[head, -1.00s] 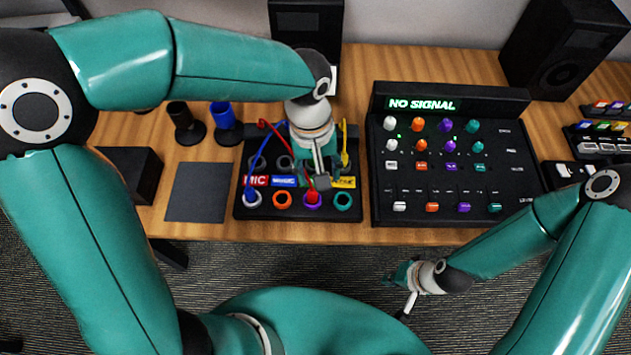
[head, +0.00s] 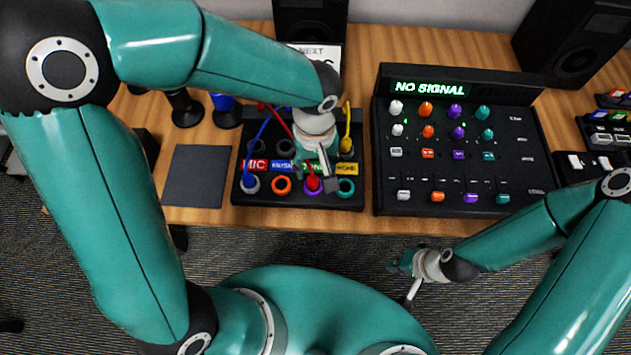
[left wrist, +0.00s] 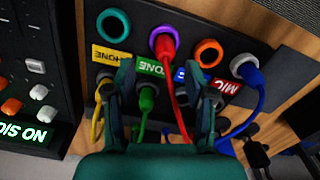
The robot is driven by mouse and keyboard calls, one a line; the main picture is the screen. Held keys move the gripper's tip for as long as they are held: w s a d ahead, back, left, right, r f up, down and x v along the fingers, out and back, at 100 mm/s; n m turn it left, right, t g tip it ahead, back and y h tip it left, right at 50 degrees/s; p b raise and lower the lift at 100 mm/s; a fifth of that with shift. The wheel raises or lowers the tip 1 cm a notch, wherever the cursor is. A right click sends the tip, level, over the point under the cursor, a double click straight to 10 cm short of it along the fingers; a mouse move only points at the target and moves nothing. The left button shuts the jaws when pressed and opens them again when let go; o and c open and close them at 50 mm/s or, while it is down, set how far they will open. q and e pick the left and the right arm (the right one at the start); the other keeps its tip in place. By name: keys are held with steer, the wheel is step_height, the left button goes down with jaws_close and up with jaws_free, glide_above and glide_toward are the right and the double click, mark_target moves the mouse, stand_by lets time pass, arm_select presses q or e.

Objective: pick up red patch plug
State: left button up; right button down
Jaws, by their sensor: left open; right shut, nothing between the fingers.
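The red patch plug (head: 313,183) stands in the purple-ringed socket (head: 313,192) in the front row of the black patch panel (head: 238,199). In the left wrist view the red plug (left wrist: 165,46) and its cable show between and beyond my spread fingers. My left gripper (head: 327,172) is open above the panel, close to the red plug; it also shows in the left wrist view (left wrist: 162,68). I see no grip on the plug. My right gripper (head: 400,264) is shut and empty, in front of the table over the floor.
A blue plug (left wrist: 247,70) sits in the white-ringed socket. A green plug (left wrist: 147,96) and a yellow plug (head: 346,145) stand in the back row. Orange (head: 281,185) and teal (head: 345,187) sockets are empty. A mixer (head: 455,150) stands right; a dark mat (head: 197,176) lies left.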

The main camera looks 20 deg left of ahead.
mark_target(313, 177)
arm_select(q)
steer(key=shift+s+a+f, duration=0.1)
steer(key=shift+s+f, duration=0.05)
steer(key=shift+f, duration=1.15)
steer(key=shift+s+a+f, duration=0.1)
steer(key=shift+f, duration=1.2)
jaws_close()
